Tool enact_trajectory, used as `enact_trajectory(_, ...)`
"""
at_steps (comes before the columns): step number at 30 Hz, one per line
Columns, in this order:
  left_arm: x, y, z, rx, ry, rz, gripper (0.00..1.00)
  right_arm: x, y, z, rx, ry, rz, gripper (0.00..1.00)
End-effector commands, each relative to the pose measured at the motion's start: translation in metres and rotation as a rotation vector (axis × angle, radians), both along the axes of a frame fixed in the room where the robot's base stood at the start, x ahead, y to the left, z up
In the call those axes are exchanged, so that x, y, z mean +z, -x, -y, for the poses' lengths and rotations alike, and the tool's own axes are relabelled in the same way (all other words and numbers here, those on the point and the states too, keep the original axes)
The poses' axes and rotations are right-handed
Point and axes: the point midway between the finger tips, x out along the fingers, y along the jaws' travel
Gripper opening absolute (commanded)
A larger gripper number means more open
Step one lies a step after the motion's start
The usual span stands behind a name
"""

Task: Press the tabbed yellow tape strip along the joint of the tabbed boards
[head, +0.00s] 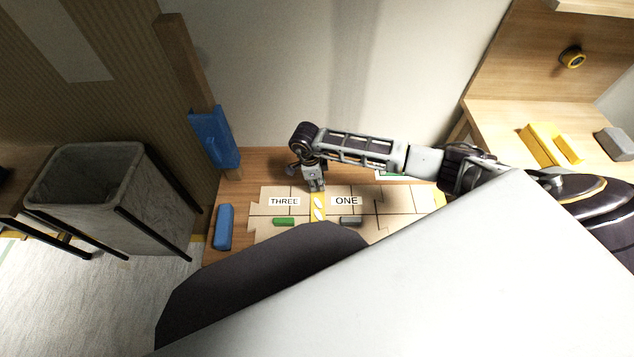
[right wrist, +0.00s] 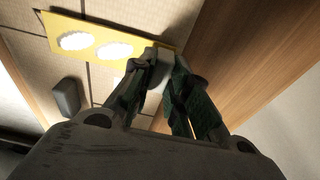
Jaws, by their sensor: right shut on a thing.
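The yellow tape strip (head: 318,209) lies between the board labelled THREE (head: 262,207) and the board labelled ONE (head: 383,204), over where they meet. Two pale ovals show on it. My right gripper (head: 316,187) points down at the strip's far end. In the right wrist view my right gripper (right wrist: 168,78) is shut on a pale tab (right wrist: 157,56) at the end of the yellow strip (right wrist: 95,37). Whether the strip touches the boards along its length cannot be told. Its near end is hidden by my own body in the head view. My left gripper is not in view.
A green block (head: 284,222) and a grey block (head: 351,221) sit on the boards. A blue block (head: 223,226) lies on the table's left side. A bin (head: 85,180) stands at left. Yellow blocks (head: 538,147) lie on the right-hand bench.

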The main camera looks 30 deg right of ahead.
Motion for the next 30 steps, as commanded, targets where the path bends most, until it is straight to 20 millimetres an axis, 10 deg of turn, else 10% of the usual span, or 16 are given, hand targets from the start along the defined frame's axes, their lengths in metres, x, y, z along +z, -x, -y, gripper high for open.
enact_trajectory(23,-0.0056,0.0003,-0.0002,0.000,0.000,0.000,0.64,-0.0081,0.0004,0.0000,0.000,0.000,-0.001,0.01)
enact_trajectory(24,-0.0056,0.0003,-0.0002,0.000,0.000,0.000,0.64,-0.0081,0.0005,0.0000,0.000,0.000,-0.001,0.19)
enact_trajectory(30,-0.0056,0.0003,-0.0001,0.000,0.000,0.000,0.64,-0.0079,0.0003,0.0001,0.000,0.000,0.000,0.42)
